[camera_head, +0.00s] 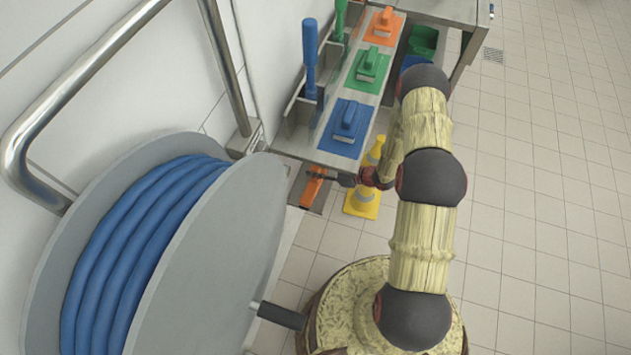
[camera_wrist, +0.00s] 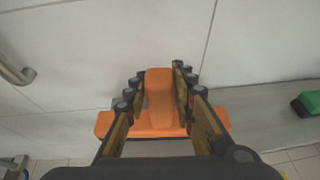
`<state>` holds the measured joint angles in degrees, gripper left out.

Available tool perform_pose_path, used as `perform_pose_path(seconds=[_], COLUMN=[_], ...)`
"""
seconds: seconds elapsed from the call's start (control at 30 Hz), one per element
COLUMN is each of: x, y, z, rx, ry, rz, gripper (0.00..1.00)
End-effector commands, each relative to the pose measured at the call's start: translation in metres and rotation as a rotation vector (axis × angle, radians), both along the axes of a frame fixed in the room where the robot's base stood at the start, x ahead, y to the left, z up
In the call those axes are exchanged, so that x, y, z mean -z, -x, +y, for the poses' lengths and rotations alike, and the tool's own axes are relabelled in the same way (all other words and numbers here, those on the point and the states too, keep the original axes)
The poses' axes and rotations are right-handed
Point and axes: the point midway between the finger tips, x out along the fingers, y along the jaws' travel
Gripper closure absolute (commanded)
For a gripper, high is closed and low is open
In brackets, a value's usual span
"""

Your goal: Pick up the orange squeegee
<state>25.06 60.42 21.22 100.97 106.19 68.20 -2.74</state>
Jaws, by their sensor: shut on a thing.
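The orange squeegee (camera_wrist: 160,100) is in the middle of the wrist view, its upright part between my two fingers and its wide orange bar across below. My gripper (camera_wrist: 160,88) is shut on that upright part, with a finger on each side. In the head view the orange squeegee (camera_head: 312,188) shows only in part, low beside the wall and left of my gripper (camera_head: 332,176). The squeegee's lower side is hidden by my gripper in the wrist view.
A shelf (camera_head: 325,155) holds blue, green and orange pads with brushes. A hose reel (camera_head: 215,260) with blue hose stands close on the left. Tiled floor on the right is clear.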

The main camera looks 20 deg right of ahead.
Motion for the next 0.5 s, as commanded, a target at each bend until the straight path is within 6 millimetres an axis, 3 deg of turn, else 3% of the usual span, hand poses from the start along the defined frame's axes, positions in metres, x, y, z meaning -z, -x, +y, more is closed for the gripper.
perform_pose_path(seconds=[0.17,0.5], x=[0.0,0.0001], y=[0.0,0.0001], z=[0.0,0.0], rx=[0.0,0.0], ry=[-0.001,-0.001], rz=[0.001,0.001], gripper=[1.0,1.0])
